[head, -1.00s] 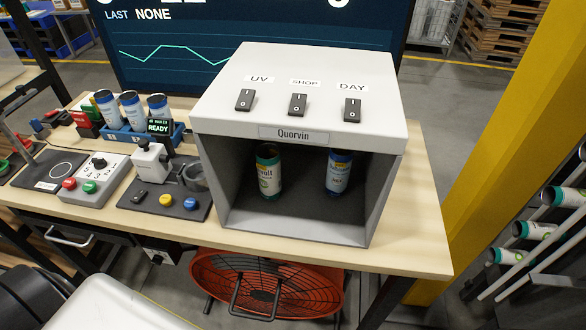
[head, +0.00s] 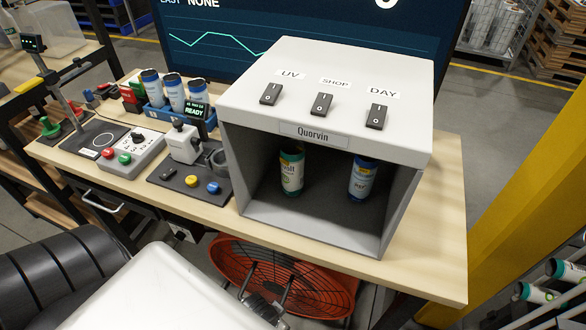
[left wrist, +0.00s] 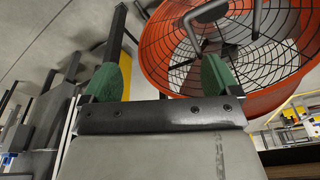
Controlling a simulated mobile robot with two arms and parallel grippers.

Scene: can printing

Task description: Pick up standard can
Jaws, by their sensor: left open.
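Two cans stand upright inside the open-fronted grey light box in the head view: a white-and-green can with a yellow band (head: 291,172) on the left and a blue can (head: 363,179) on the right. Three blue-and-white cans (head: 174,92) stand in a blue rack (head: 156,119) behind and left of the box. I cannot tell which one is the standard can. My left gripper (left wrist: 160,72) shows in the left wrist view with its green-padded fingers apart and nothing between them. It faces the red fan, with no can in that view. My right gripper is not in view.
The grey box (head: 329,80) has three switches on top and stands on a wooden table (head: 446,215). A button panel (head: 130,155) and a small press (head: 185,143) sit left of it. A red fan (head: 310,278) is below the table. A yellow post (head: 530,180) rises at right.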

